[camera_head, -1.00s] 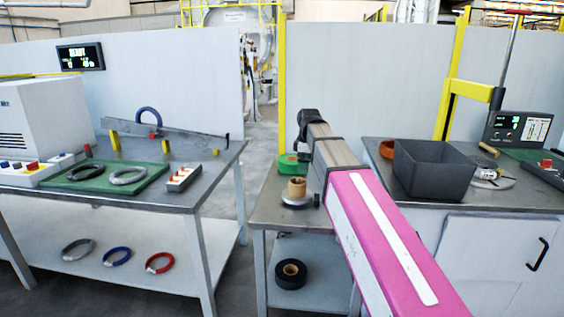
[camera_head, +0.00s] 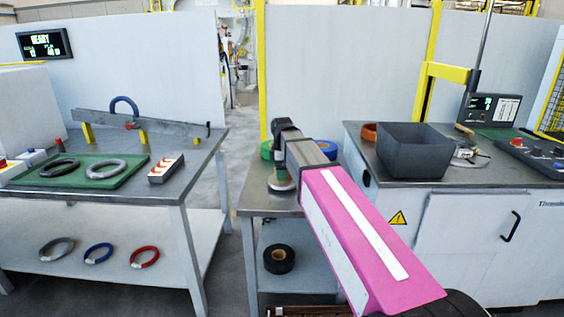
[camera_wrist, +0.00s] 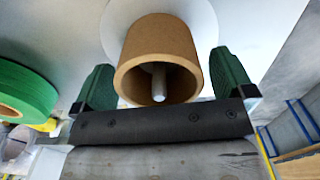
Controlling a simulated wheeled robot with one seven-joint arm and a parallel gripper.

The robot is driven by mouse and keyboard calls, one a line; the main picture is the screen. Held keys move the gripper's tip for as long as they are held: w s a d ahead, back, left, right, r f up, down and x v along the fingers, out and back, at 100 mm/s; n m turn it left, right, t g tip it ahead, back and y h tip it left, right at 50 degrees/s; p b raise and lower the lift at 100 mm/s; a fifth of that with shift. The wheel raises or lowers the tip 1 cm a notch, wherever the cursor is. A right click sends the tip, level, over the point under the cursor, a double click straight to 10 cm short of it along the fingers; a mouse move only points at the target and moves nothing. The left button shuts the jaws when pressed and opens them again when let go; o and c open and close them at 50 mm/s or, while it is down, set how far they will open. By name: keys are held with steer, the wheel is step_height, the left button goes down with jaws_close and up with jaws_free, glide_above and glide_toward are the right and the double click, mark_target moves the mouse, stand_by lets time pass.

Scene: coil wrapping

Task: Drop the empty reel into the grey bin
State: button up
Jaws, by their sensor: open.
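The empty reel is a brown cardboard core (camera_wrist: 158,55) standing on a spindle with a pale disc behind it in the wrist view. A metal peg shows inside its bore. My gripper (camera_wrist: 165,85) is open, with one dark green finger on each side of the core and a gap visible on both sides. In the head view my arm hides most of the reel and the fingers. The grey bin (camera_head: 412,163) stands on the right bench, open at the top, and no contents are visible.
A green roll (camera_wrist: 22,92) lies left of the reel in the wrist view. A black roll (camera_head: 279,258) is on the shelf below. An orange roll (camera_head: 369,132) is behind the bin. The left bench holds coils on a green mat (camera_head: 130,172).

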steer(key=shift+f, duration=0.75)
steer(key=c, duration=1)
steer(key=shift+r, duration=0.1)
steer(key=shift+r, duration=0.15)
steer(key=shift+r, duration=4.5)
